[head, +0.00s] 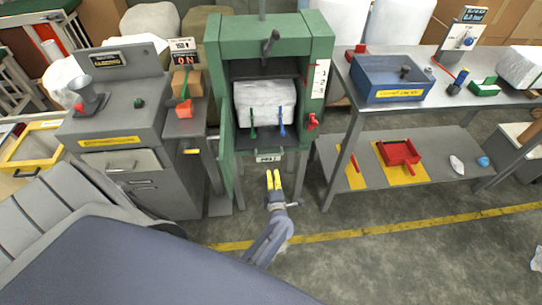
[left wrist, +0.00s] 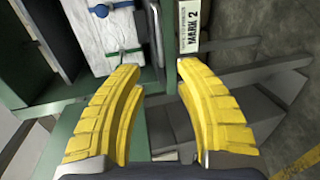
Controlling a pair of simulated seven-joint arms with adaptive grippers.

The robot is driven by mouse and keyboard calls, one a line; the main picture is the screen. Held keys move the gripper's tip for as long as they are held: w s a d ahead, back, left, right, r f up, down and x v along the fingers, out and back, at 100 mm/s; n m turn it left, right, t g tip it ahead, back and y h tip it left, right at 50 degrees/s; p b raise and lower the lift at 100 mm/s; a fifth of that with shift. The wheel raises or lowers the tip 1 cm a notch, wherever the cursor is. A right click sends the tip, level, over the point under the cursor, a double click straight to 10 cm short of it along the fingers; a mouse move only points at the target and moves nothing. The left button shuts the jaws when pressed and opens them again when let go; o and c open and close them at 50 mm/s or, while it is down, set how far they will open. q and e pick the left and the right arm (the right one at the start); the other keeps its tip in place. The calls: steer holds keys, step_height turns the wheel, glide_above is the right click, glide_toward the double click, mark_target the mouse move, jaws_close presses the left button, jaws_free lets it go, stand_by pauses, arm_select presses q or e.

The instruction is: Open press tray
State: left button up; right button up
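The green press (head: 213,45) stands at the middle back in the head view, its front bay open. A white wrapped block (head: 265,92) sits inside with a green and a blue strap on its front; part of it shows at upper left in the left wrist view (left wrist: 103,38). A small label (head: 267,157) is on the press's low front, below the block. Whether a tray there is in or out, I cannot tell. My left gripper (head: 274,173) is in front of and below that label, its yellow fingers (left wrist: 153,70) apart and empty. My right gripper is not in view.
A grey cabinet with a drawer (head: 120,160) stands left of the press. A two-level metal table (head: 345,95) stands right, with a blue bin (head: 392,78) on top and a red tray (head: 400,152) below. The floor (head: 400,260) at front right is mostly clear.

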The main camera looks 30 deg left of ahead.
mark_target(270, 155)
arm_select(q)
steer(key=x, duration=1.5)
steer(key=shift+w, duration=0.1)
jaws_close()
steer(key=shift+d, duration=0.1)
